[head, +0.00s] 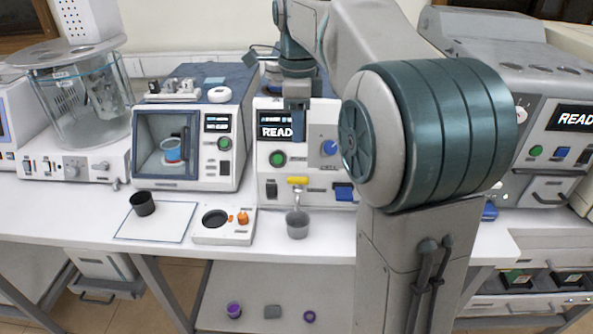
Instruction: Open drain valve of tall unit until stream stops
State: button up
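The tall unit (262,185) stands in the middle of the bench, behind my arm, with a partly covered display reading "READ". Its drain valve has a yellow handle (297,181) lying crosswise above a small metal spout (298,195). A grey cup (297,226) stands on the bench under the spout. I cannot tell whether liquid is running between spout and cup. My gripper (297,108) points down in front of the upper part of the unit, above the yellow handle and apart from it. Its fingers are too small and overlapped to tell open from shut.
A dark cup (143,203) stands on a white mat (155,224) at the left. A small white device (222,237) with orange knobs sits beside the grey cup. My arm hides much of the right.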

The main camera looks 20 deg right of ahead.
aim_at(298, 178)
notch_tip(298, 178, down, 13)
jog(key=shift+r, duration=0.15)
grip_shut()
